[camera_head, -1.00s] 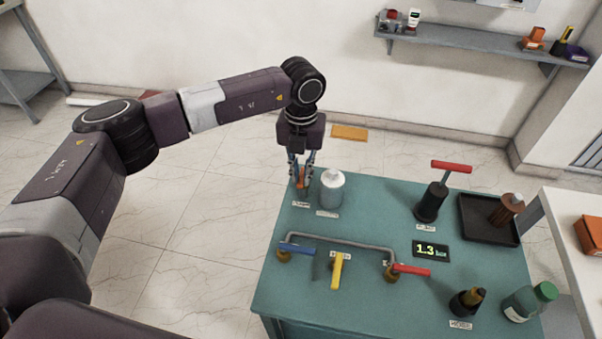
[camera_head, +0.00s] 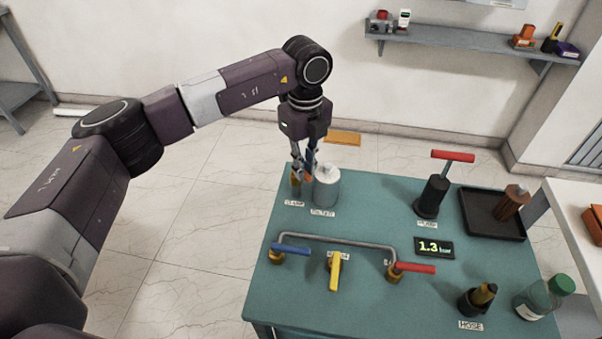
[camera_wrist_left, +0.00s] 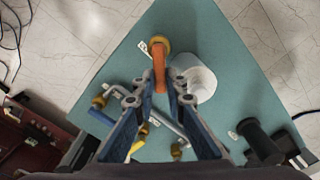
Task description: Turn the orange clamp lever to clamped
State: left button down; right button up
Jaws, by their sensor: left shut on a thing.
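The orange clamp lever (camera_wrist_left: 159,66) extends from a round brass base (camera_wrist_left: 158,43) near the table's far corner in the left wrist view. In the head view, only a small part of the lever (camera_head: 308,178) shows between the fingers, above its brass base (camera_head: 296,187). My left gripper (camera_head: 302,172) points down over the lever and is shut on it; its fingers also show on both sides of the lever in the wrist view (camera_wrist_left: 162,82). A label lies in front of the base, too small to read surely. My right gripper is out of view.
A white-grey canister (camera_head: 327,188) stands close to the right of the lever. Blue (camera_head: 291,249), yellow (camera_head: 336,272) and red (camera_head: 415,267) valve handles sit nearer along a pipe. A red-handled pump (camera_head: 433,195) and a dark tray (camera_head: 491,232) stand to the right.

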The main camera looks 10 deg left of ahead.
pick_arm(q)
jog(key=shift+w+d+r+n+b, duration=0.15)
jog(key=shift+w+n+b, duration=0.35)
jog(key=shift+n, duration=0.9)
jog(key=shift+w+d+f+n+b, duration=0.1)
jog(key=shift+w+n+b, duration=0.2)
jog(key=shift+n+b, duration=0.75)
jog(key=shift+w+d+r+n+b, duration=0.15)
jog(key=shift+w+n, duration=0.25)
jog(key=shift+n, duration=1.35)
jog(key=shift+w, duration=0.1)
jog(key=c, duration=2)
grip_release()
jog(key=shift+o, duration=0.2)
jog(key=shift+f, duration=0.1)
notch_tip(320, 180, up, 12)
